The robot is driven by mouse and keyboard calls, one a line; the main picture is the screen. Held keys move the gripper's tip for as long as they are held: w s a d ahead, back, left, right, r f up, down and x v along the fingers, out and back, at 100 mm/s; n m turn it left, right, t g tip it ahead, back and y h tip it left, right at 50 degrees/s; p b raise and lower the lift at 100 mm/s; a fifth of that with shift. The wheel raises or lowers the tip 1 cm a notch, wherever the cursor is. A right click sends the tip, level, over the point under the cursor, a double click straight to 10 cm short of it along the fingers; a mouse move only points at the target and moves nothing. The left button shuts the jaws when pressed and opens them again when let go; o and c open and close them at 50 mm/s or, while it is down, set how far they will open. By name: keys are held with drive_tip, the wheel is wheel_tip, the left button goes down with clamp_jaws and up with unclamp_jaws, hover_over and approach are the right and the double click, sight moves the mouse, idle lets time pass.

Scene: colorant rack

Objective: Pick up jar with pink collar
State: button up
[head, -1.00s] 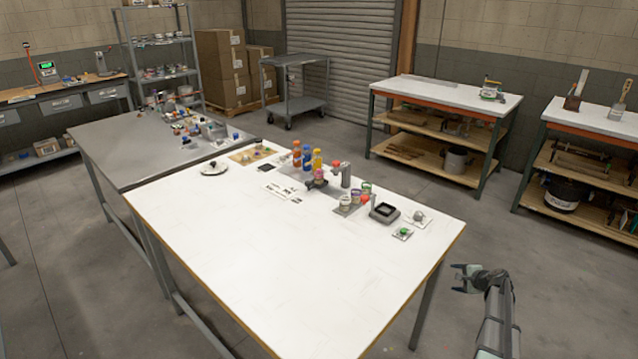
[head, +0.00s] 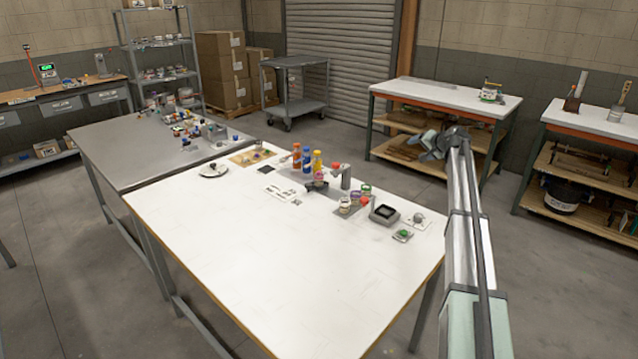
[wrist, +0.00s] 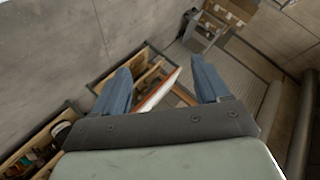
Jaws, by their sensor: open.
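On the white table, a cluster of small jars (head: 346,203) stands on a grey plate near the back right edge. One small jar (head: 355,198) there seems to have a pinkish-purple rim, but it is too small to be sure it is the pink collar. A pinkish-purple spot (head: 318,176) also shows on the dark stand to its left. My gripper (head: 434,146) is open and empty, raised in the air to the right of the jars and beyond the table's edge. In the wrist view its two blue fingers (wrist: 162,84) are spread with nothing between them; no jar shows there.
Orange, blue and yellow bottles (head: 307,160) and a grey post (head: 345,177) stand behind the jars. A black square tray (head: 384,213) and a green-topped item (head: 402,235) lie to their right. The front of the white table (head: 270,270) is clear.

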drive_tip(key=w+a+r+n, duration=0.1)
drive_tip(key=w+a+r, duration=0.15)
drive_tip(key=a, duration=0.35)
drive_tip(key=n+g+h, duration=0.1)
drive_tip(key=g+h, duration=0.2)
drive_tip(key=g, duration=0.2)
hover_over(320, 174)
drive_tip(key=s+d, duration=0.5)
drive_tip(key=d, duration=0.2)
wheel_tip(320, 174, down, 6)
drive_tip(key=shift+d+f, duration=0.1)
drive_tip(key=a+f+m+g+h, duration=0.1)
drive_tip(key=a+f+h, duration=0.2)
drive_tip(key=a, duration=0.7)
drive_tip(key=x, duration=1.3)
drive_tip(key=shift+w+a+f, duration=0.15)
drive_tip(key=shift+w+f, duration=0.05)
drive_tip(key=shift+w, duration=0.3)
drive_tip(key=c, duration=1)
drive_tip(key=shift+r, duration=0.1)
